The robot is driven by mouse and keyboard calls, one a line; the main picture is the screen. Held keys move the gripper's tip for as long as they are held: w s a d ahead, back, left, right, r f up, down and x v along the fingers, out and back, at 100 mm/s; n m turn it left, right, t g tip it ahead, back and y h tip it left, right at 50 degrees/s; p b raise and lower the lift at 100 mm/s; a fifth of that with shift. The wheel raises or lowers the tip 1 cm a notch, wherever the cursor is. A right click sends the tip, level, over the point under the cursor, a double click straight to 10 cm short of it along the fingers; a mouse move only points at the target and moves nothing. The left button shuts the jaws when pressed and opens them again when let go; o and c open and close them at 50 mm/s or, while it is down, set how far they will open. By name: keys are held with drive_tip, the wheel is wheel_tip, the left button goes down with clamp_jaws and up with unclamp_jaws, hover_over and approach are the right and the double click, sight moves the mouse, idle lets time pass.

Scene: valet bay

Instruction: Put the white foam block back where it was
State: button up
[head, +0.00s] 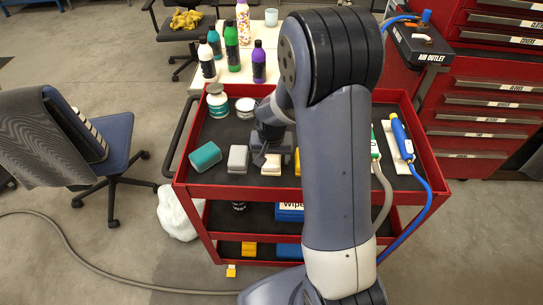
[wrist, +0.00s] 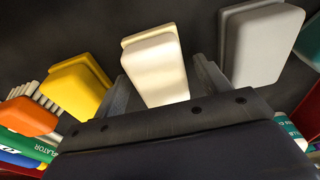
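The white foam block (head: 271,167) lies on the dark top of the red cart, between a grey block (head: 238,159) and a yellow block (head: 297,163). In the wrist view the white block (wrist: 155,66) shows between my two fingers, with a gap on each side. It appears to rest on a slightly larger pale layer. My gripper (head: 271,155) is open, just above and behind the block in the head view. Whether a finger touches the block cannot be seen.
A teal block (head: 205,156) lies to the left on the cart (head: 185,176), with a white jar (head: 245,107) and a bottle (head: 217,101) behind. A blue-handled tool (head: 401,138) lies at right. My arm hides the middle.

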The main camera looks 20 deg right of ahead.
sight(271, 156)
drive_tip(key=shift+r, duration=0.1)
drive_tip(key=r, duration=0.4)
drive_tip(key=s+r, duration=0.1)
drive_tip(key=r, duration=0.6)
drive_tip(key=shift+s+a+r, duration=0.25)
drive_tip(key=shift+s+r, duration=0.1)
drive_tip(key=shift+r, duration=0.05)
drive_tip(key=f, duration=0.4)
drive_tip(key=w+f, duration=0.1)
drive_tip(key=f, duration=0.6)
drive_tip(key=shift+w+d+f, duration=0.25)
drive_tip(key=shift+w+f, duration=0.05)
drive_tip(key=shift+w+r, duration=0.15)
drive_tip(key=shift+r, duration=1.55)
drive_tip(key=shift+f, duration=0.1)
